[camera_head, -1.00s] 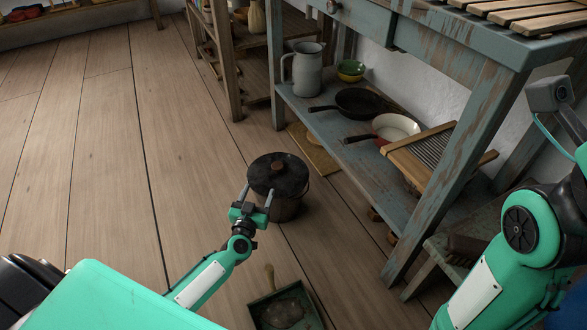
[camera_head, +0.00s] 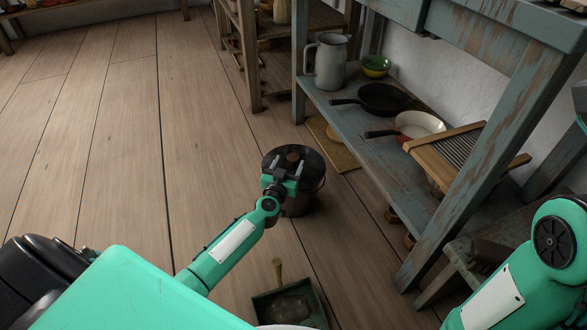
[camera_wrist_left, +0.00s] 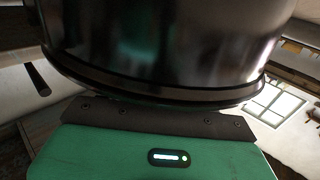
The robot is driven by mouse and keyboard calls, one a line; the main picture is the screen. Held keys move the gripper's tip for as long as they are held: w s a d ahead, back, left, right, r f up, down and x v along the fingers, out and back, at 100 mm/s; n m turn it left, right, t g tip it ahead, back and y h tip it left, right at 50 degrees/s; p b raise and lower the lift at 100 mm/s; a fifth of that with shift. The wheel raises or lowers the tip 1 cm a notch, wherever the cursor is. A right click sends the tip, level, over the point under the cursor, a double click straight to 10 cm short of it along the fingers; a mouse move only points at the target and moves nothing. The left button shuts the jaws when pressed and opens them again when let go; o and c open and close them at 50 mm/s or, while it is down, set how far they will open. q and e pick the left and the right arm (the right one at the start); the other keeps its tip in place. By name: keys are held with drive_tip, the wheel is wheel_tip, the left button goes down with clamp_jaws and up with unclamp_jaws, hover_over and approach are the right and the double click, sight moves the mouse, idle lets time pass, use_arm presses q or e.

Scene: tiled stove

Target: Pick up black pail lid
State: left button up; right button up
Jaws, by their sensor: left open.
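The black pail lid (camera_head: 308,155) sits on the dark pail (camera_head: 298,205) on the wooden floor, with a brown knob (camera_head: 293,157) at its middle. My left gripper (camera_head: 287,166) is open over the near part of the lid. Its two fingers point toward the knob, one to each side and a little nearer. I cannot tell whether they touch the lid. In the left wrist view, a dark glossy rounded surface with a rim (camera_wrist_left: 160,50) fills the top, close to the gripper's green body; no fingertips show there. My right gripper is out of view.
A worn blue shelf table (camera_head: 345,118) stands right of the pail, holding a grey jug (camera_head: 328,62), a black pan (camera_head: 385,98), a white-and-red pan (camera_head: 421,124) and a washboard (camera_head: 450,160). A dustpan (camera_head: 290,305) lies on the near floor. Open floor extends left.

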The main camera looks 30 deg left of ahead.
sight(291, 161)
use_arm(q)
drive_tip(key=w+b, duration=0.2)
drive_tip(key=w, duration=0.1)
drive_tip(key=shift+w+f, duration=0.15)
drive_tip(key=shift+w, duration=0.05)
drive_tip(key=shift+w+a, duration=0.1)
drive_tip(key=shift+w, duration=0.25)
drive_tip(key=shift+r, duration=0.2)
drive_tip(key=c, duration=1.2)
drive_tip(key=shift+r, duration=0.15)
